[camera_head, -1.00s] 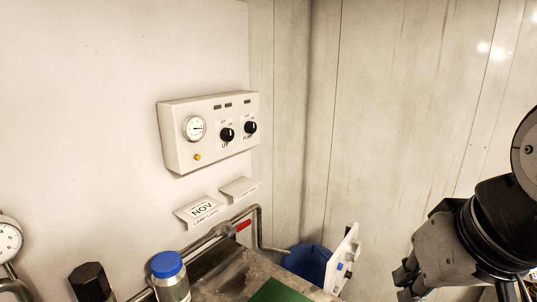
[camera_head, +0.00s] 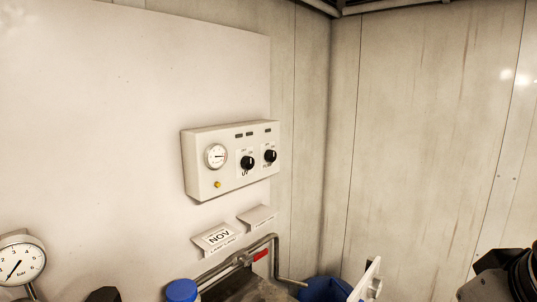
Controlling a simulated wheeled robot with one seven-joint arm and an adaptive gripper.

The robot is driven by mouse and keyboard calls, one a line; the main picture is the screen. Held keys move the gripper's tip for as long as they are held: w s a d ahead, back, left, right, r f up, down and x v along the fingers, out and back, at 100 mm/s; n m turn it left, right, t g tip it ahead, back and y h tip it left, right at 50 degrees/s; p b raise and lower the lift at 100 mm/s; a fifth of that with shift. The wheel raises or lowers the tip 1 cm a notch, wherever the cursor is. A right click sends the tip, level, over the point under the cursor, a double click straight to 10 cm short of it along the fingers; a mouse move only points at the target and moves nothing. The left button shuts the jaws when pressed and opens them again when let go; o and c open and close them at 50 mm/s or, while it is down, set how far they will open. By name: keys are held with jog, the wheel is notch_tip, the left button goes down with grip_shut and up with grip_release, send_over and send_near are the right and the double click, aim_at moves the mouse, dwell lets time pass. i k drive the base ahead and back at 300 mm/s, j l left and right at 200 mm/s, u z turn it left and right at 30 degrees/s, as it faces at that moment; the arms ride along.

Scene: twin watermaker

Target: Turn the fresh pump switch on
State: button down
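A white control box (camera_head: 232,160) is fixed to the wall near the middle of the picture. It carries a round gauge (camera_head: 216,156), a yellow button (camera_head: 217,184) and two black rotary switches. The left switch (camera_head: 247,162) has a label that looks like "UV". The right switch (camera_head: 270,156) has a label that looks like "PUMP", too small to read surely. Part of my arm shows at the lower right edge, well apart from the box. My gripper's fingers are out of the picture.
Below the box are a card holder reading "NOV" (camera_head: 217,237), a second holder (camera_head: 257,217) and a bent pipe (camera_head: 274,248) with a red handle (camera_head: 260,256). A pressure gauge (camera_head: 20,262), blue-capped bottle (camera_head: 182,291) and blue bucket (camera_head: 325,290) stand low. The space before the box looks clear.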

aim_at(270, 156)
jog(key=i+l, duration=0.2)
jog(key=l, duration=0.15)
jog(key=i+l+u, duration=0.1)
jog(key=l, duration=0.25)
jog(key=i+l, duration=0.3)
jog(key=i+l+u, duration=0.05)
